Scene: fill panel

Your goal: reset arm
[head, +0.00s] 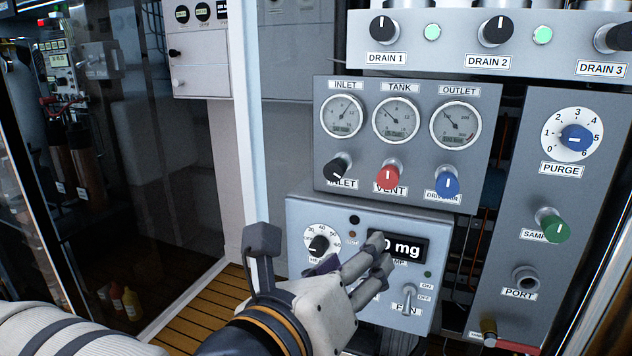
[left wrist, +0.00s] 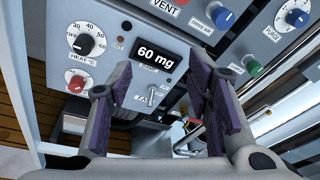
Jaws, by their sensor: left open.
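My left gripper (head: 380,254) is in front of the lower control box (head: 300,212), with its fingers over the middle of the box. In the left wrist view my left gripper (left wrist: 160,68) is open, with purple pads facing each other and nothing between them. The display (left wrist: 163,53) there reads 60 mg. In the head view the fingers hide part of the display (head: 412,247). I cannot tell whether a fingertip touches the box. My right gripper is not in view.
The heat dial (head: 318,245) is left of the fingers and the fan toggle (head: 409,298) is below right. The purge panel (head: 520,120) stands right. Slatted floor (head: 205,318) shows lower left.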

